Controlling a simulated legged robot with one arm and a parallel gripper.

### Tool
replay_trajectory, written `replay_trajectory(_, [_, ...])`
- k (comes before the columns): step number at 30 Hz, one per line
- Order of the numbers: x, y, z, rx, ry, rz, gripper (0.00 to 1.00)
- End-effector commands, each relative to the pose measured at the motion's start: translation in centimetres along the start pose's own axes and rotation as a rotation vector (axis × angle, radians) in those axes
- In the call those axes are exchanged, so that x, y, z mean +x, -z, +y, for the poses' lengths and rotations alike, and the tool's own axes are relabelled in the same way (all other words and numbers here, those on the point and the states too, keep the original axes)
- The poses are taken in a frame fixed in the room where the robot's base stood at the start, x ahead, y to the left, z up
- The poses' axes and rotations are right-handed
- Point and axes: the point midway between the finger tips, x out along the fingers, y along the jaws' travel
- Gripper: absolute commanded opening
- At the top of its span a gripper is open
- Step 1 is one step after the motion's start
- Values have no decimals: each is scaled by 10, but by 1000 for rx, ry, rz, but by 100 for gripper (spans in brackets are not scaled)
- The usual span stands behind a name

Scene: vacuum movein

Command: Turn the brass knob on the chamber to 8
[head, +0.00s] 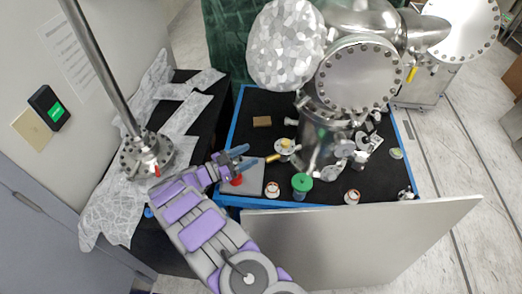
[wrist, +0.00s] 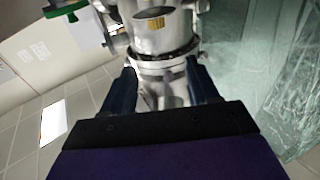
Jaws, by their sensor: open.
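The metal chamber (head: 325,130) stands on a black-topped table and has several round flanged ports. A small pale round fitting with a yellowish centre (head: 285,147) is at its lower left; I cannot tell whether it is the brass knob. No number or scale is readable. My gripper (head: 241,158) is left of the chamber, over the table's left part, apart from the fittings. In the wrist view its two dark fingers (wrist: 161,90) are spread, with a shiny metal flange (wrist: 165,62) beyond them. A brass-coloured patch (wrist: 155,22) shows above that flange.
A green-topped part (head: 302,182) and a red part (head: 236,181) are near the table's front edge. A brown block (head: 262,121) lies behind. A large metal panel (head: 370,240) stands in front. A metal post (head: 100,65) rises at left.

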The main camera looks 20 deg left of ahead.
Motion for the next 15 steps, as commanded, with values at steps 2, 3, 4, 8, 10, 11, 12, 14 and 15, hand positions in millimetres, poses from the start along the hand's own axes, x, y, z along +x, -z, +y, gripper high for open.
replay_trajectory(2, [26,13,5,-10,-4,57,60])
replay_trajectory(3, [39,20,8,-19,0,89,60])
replay_trajectory(4, [49,25,10,-22,4,113,60])
replay_trajectory(8, [86,43,20,-55,38,205,60])
replay_trajectory(10, [102,50,25,-73,67,242,60])
replay_trajectory(11, [109,51,27,-84,81,255,60])
replay_trajectory(12, [117,52,30,-94,100,268,60])
replay_trajectory(14, [127,53,34,-109,135,282,60])
replay_trajectory(15, [132,52,36,-116,161,287,60])
